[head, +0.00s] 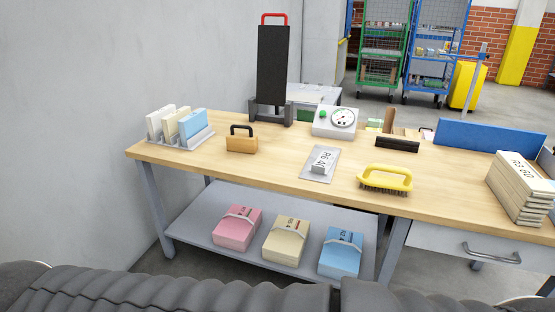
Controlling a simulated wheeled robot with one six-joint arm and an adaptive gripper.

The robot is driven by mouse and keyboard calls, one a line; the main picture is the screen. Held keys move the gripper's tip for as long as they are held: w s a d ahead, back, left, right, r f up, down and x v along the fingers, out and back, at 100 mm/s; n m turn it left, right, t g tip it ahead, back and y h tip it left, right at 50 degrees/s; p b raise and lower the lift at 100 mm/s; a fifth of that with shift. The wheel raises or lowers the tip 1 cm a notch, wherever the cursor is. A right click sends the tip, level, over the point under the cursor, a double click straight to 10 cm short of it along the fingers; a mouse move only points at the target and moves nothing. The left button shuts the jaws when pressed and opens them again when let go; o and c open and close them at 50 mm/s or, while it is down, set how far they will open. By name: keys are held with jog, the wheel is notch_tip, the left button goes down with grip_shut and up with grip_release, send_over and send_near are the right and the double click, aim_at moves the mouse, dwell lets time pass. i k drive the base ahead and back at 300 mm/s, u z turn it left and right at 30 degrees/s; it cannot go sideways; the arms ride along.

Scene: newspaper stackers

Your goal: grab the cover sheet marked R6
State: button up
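A small white label block (322,161) on a grey plate (317,175) lies mid-table; its marking seems to read "R6 40", though it is small. A rack (190,142) at the table's left end holds upright sheets or pads: a white one (157,121), a cream one (178,125) and a blue one (194,122). I see no readable marking on them, so I cannot tell which is the R6 cover sheet. My gripper is not in view.
Pink, cream and blue bundles lie on the lower shelf (195,225).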

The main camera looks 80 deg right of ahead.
aim_at(321, 165)
jog(key=i, duration=0.9)
jog(key=z, duration=3.35)
jog(key=i, duration=0.5)
jog(key=z, duration=0.05)
